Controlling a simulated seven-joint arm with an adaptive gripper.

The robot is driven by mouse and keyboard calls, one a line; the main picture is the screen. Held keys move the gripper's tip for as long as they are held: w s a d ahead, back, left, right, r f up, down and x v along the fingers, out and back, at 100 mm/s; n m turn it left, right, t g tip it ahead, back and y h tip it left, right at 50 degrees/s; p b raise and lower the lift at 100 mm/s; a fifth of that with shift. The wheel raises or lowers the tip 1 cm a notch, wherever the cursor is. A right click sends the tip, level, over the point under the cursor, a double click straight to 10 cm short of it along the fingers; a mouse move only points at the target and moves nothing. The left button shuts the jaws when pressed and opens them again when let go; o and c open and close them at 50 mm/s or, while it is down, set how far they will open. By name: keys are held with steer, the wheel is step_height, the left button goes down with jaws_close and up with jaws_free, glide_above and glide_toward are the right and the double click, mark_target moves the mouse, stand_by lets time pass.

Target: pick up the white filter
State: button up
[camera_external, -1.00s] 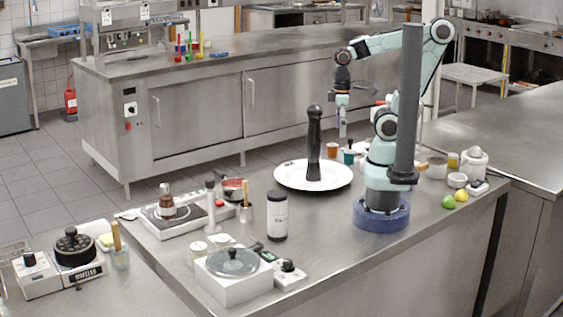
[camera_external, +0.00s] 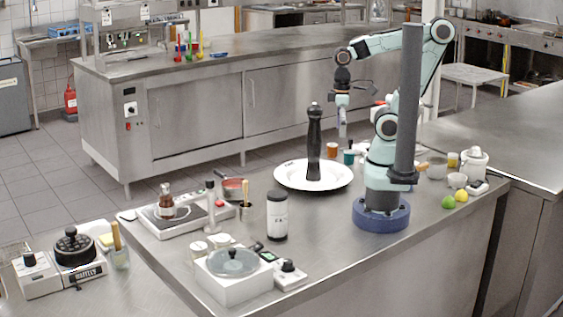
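I cannot make out for certain which thing is the white filter. Small white round items (camera_external: 198,248) stand at the front left of the steel table, beside a white box with a round lid (camera_external: 232,265). My gripper (camera_external: 343,133) hangs pointing down, high behind the large white plate (camera_external: 290,180) and the tall black mill. It is far from the front-left items. Its fingers are too small to show whether they are open or shut.
The tall black mill (camera_external: 314,145) stands on the plate, close to my gripper in the picture. A black-and-white canister (camera_external: 277,215) stands mid-table. White cups and a juicer (camera_external: 474,160) are at the right, near a lime and a lemon. The front right of the table (camera_external: 340,260) is clear.

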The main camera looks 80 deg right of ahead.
steer(key=m+t, duration=0.2)
steer(key=m, duration=0.1)
glide_above(277, 193)
steer(key=w+d, duration=0.2)
steer(key=d, duration=0.1)
step_height(277, 193, down, 8)
steer(key=shift+n+g+h, duration=0.4)
steer(key=shift+g, duration=0.5)
steer(key=a+f, duration=0.1)
steer(key=s+a+f, duration=0.1)
steer(key=f, duration=0.1)
steer(key=s+a+f, duration=0.1)
steer(key=shift+f, duration=3.5)
steer(key=c, duration=1)
